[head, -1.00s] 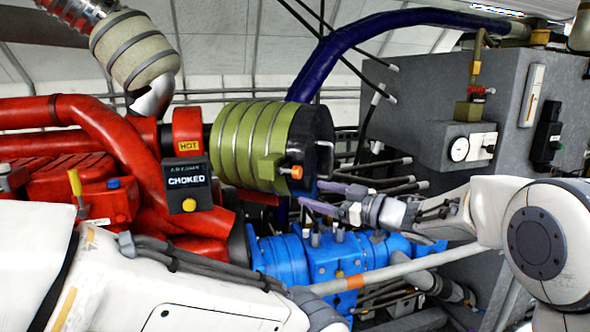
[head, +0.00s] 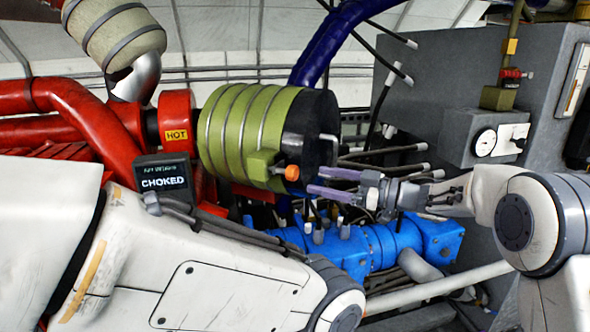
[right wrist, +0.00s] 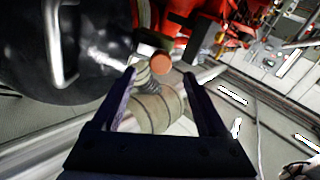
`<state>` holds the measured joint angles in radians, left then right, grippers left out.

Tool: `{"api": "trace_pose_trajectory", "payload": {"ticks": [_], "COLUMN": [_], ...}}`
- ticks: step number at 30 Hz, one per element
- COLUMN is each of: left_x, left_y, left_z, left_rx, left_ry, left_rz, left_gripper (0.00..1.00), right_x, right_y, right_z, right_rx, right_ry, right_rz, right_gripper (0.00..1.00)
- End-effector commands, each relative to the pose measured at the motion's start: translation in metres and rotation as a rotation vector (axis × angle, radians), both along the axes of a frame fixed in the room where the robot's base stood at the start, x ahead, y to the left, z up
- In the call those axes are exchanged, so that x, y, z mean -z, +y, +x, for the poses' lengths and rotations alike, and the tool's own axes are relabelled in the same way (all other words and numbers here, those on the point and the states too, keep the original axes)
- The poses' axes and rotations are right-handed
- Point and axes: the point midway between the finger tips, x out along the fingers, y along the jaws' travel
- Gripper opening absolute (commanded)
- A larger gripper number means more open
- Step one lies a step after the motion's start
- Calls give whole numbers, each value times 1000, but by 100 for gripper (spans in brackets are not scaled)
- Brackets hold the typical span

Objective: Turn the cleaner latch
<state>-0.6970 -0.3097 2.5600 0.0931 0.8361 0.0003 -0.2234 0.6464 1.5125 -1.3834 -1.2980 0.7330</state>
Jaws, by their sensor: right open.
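The cleaner is a green ribbed drum (head: 222,130) with a black end cap (head: 318,125). The latch, with an orange knob (head: 291,172), sits low on the drum's near side beside the cap. My right gripper (head: 314,180) is open and empty, its two purple-grey fingers pointing left at the knob from just to its right. In the right wrist view the orange knob (right wrist: 161,64) shows just beyond the fingertips, roughly midway between them; I see no clear contact. My left arm crosses the lower left, but its gripper is not in view.
Red pipes (head: 95,115) and a black box reading "CHOKED" (head: 163,182) stand left of the drum. A blue housing (head: 370,250) lies below my right gripper. A grey cabinet (head: 450,85) with a gauge (head: 484,142) stands at the right.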

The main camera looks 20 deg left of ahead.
Motion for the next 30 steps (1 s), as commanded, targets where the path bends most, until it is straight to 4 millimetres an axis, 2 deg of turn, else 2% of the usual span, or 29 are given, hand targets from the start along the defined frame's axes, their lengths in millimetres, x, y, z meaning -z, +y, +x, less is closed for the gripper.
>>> {"api": "trace_pose_trajectory", "payload": {"ticks": [1, 6, 12, 16, 24, 26, 30], "left_x": [-8, -20, -29, -31, -31, -31, -31], "left_y": [0, 0, 0, 0, 0, 0, 0], "left_z": [0, 0, 0, 0, 0, 0, 0], "left_rx": [0, -1, -2, -2, -2, -2, -2], "left_ry": [0, 0, 0, 0, 0, 0, 0], "left_rz": [0, 0, 0, 0, 0, 0, 0], "left_gripper": [50, 50, 50, 50, 50, 50, 50], "right_x": [-3, -4, -2, -1, 0, 0, 0], "right_y": [15, 49, 75, 81, 81, 80, 80], "right_z": [-1, 2, 6, 7, 8, 8, 8], "right_rx": [-9, -10, -7, -4, -2, -2, -2], "right_ry": [2, 0, -1, 0, 0, 0, -1], "right_rz": [0, 1, 0, 0, 1, 1, 0], "right_gripper": [76, 76, 76, 76, 76, 57, 4]}}
